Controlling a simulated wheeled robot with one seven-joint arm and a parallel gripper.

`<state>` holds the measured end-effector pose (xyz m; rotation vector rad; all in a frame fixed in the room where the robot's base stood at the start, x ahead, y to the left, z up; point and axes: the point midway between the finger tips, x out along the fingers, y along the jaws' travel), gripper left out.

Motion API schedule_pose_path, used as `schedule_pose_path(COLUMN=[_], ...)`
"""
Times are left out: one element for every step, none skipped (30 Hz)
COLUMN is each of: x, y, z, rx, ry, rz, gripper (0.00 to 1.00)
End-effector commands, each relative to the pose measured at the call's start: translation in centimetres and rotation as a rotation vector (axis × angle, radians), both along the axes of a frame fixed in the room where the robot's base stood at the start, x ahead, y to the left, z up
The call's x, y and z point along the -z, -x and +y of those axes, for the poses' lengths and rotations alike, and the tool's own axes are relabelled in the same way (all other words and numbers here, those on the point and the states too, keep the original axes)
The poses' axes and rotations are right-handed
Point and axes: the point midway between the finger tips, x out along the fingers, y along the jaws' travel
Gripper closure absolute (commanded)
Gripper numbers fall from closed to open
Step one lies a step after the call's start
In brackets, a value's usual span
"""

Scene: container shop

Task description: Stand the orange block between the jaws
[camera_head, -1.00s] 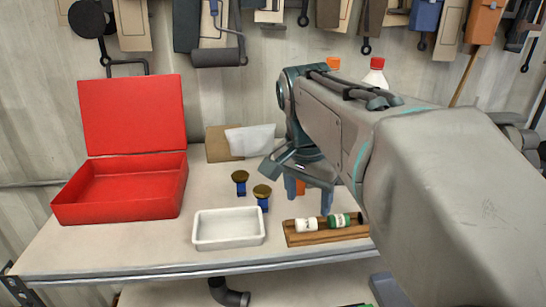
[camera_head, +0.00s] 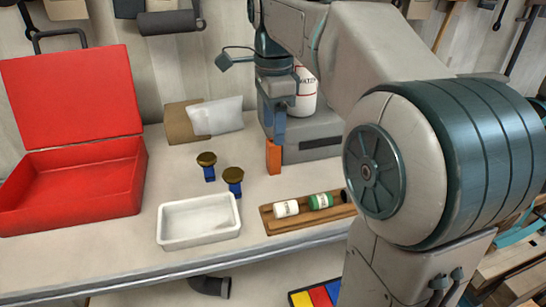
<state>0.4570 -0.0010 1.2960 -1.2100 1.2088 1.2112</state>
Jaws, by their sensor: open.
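The orange block (camera_head: 273,157) stands upright on the bench, in front of the left end of a grey box. My gripper (camera_head: 273,130) points down just above the block, with its blue fingers over the block's top. The fingers are open and overlap in this view, so the gap between them is hard to see. I cannot tell whether they touch the block. Two small blue pieces with brass round tops, a rear one (camera_head: 208,172) and a front one (camera_head: 235,188), stand left of the block. I cannot tell which things the jaws are.
A white tray (camera_head: 163,239) and a wooden tray (camera_head: 268,222) with small bottles lie near the front edge. An open red case (camera_head: 70,195) fills the left. The grey box (camera_head: 320,142) and a white water bottle (camera_head: 308,92) stand behind the gripper. A padded envelope (camera_head: 218,116) lies behind.

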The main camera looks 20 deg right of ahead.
Motion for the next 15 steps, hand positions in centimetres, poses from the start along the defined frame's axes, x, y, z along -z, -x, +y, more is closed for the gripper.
schedule_pose_path(x=[0.7, 1.0, 1.4, 1.6, 1.7, 1.9, 2.0, 2.1, 2.4, 2.7, 3.1, 3.6, 4.0, 4.5, 5.1], y=[0.1, 0.0, 0.0, 0.0, 0.0, 0.0, 0.0, 0.0, 0.0, 0.0, -0.1, -0.1, -0.2, -0.2, -0.3], z=[-0.1, -0.1, -0.1, -0.1, -0.1, -0.1, -0.1, -0.1, -0.2, -0.2, -0.2, -0.2, -0.2, -0.2, -0.2], rx=[0.002, 0.002, 0.002, 0.002, 0.002, 0.002, 0.002, 0.003, 0.004, 0.004, 0.004, 0.004, 0.004, 0.004, 0.004], ry=[0.0, 0.0, 0.0, 0.0, 0.0, 0.0, 0.0, 0.0, 0.0, 0.0, 0.0, 0.0, 0.0, 0.0, 0.0], rz=[0.003, 0.002, 0.002, 0.001, 0.001, 0.0, 0.0, 0.0, 0.002, 0.002, 0.002, 0.004, 0.003, 0.004, 0.003], gripper=[0.44, 0.44, 0.44, 0.44, 0.44, 0.44, 0.44, 0.44, 0.44, 0.44, 0.44, 0.44, 0.44, 0.44, 0.44])
